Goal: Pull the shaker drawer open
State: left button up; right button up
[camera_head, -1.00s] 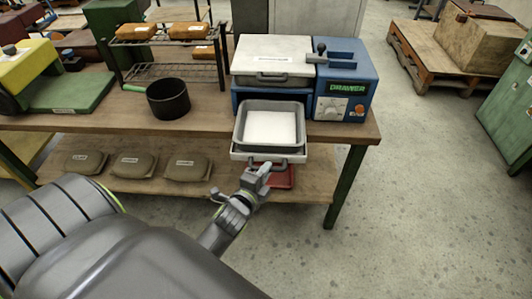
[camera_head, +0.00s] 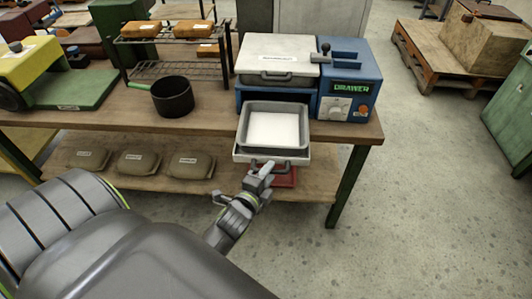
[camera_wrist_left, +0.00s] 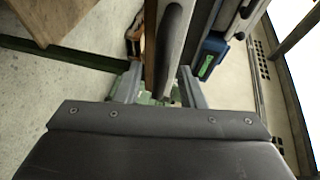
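The shaker drawer (camera_head: 241,151) is a pale tray that sticks out from the front of the blue machine (camera_head: 347,88) labelled DRAWER. A grey open pan (camera_head: 243,128) with a white bottom sits in it. The drawer's grey handle (camera_head: 291,163) is at its front edge. My left gripper (camera_head: 263,168) is at the left part of this handle. In the left wrist view its fingers (camera_wrist_left: 160,82) stand apart, with a dark bar (camera_wrist_left: 172,45), seemingly the handle, between them. I see no clear firm grip. My right gripper is not in view.
A white lidded box (camera_head: 277,52) sits on top of the machine. A dark pot (camera_head: 172,98) and a wire rack with orange packs (camera_head: 138,30) stand to the left. Brown bags (camera_head: 191,165) lie on the lower shelf, and a red object (camera_head: 285,178) lies under the drawer.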

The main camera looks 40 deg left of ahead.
pick_arm(q)
jog(key=p+v, duration=0.7)
jog(key=v, duration=1)
jog(key=shift+s, duration=0.2)
jog(key=shift+a+r, duration=0.1)
jog(key=s+f+n+g+h, duration=0.1)
jog(key=s+f+n+g, duration=0.25)
jog(key=f, duration=0.85)
jog(key=s+f+n+g, duration=0.2)
jog(key=f+n+g, duration=0.15)
jog(key=f, duration=0.85)
jog(key=s+a+f+n+g, duration=0.2)
jog(key=s+f+n+g, duration=0.1)
jog(key=s+f, duration=0.4)
jog(key=s+a+f+n+g, duration=0.1)
jog(key=s+f+n+g, duration=0.3)
jog(key=s, duration=0.5)
notch_tip(320, 180, down, 3)
jog(key=shift+a+r+n+g+h, duration=0.1)
jog(key=shift+a+n+g+h, duration=0.25)
jog(key=shift+n, duration=0.65)
